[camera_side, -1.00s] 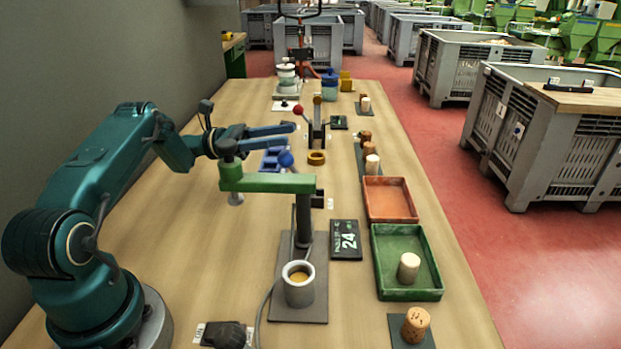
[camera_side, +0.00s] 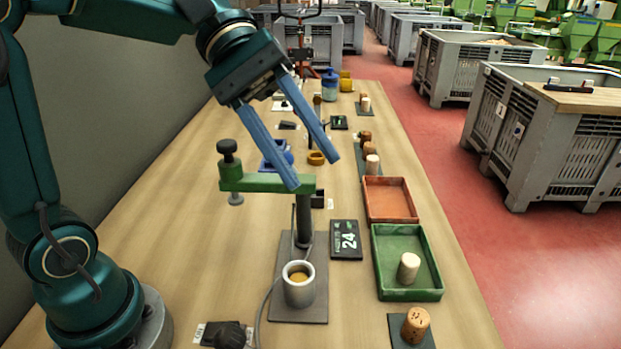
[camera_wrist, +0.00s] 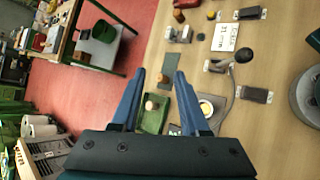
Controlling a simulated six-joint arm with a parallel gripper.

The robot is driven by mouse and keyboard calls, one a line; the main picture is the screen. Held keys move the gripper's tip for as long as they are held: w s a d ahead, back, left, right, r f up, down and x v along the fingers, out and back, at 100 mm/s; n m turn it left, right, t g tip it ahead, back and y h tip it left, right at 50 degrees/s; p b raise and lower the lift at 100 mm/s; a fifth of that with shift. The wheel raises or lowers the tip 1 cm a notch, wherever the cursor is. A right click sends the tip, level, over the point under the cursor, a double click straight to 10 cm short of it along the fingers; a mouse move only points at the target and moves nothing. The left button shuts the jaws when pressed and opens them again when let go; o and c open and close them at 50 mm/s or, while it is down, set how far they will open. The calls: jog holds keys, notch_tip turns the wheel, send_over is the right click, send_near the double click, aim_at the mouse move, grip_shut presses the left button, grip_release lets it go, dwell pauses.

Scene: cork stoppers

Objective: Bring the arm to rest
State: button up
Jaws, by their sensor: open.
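My gripper (camera_side: 308,158) has long blue fingers that stand apart with nothing between them. In the side view it hangs in the air, pointing down and to the right, in front of the green-armed stand (camera_side: 262,183). In the wrist view the two fingers (camera_wrist: 157,98) frame part of the table and the green tray (camera_wrist: 155,119). A pale cork stands in the green tray in the side view (camera_side: 408,267). The fingers hide part of the green stand arm and some things behind it.
A metal cup (camera_side: 299,290) stands on the stand's grey base. A display reading 24 (camera_side: 345,240) lies beside it. A red tray (camera_side: 389,199) and a brown cork (camera_side: 415,325) are along the right edge. The table's left middle (camera_side: 170,240) is bare.

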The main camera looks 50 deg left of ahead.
jog(key=s+a+f+m+t+y, duration=0.5)
jog(key=s+a+f+m+y, duration=0.2)
jog(key=a+f+m+y, duration=0.1)
jog(key=shift+s+a+f+m+y, duration=0.35)
jog(key=shift+a+f+y, duration=0.25)
jog(key=shift+y, duration=0.4)
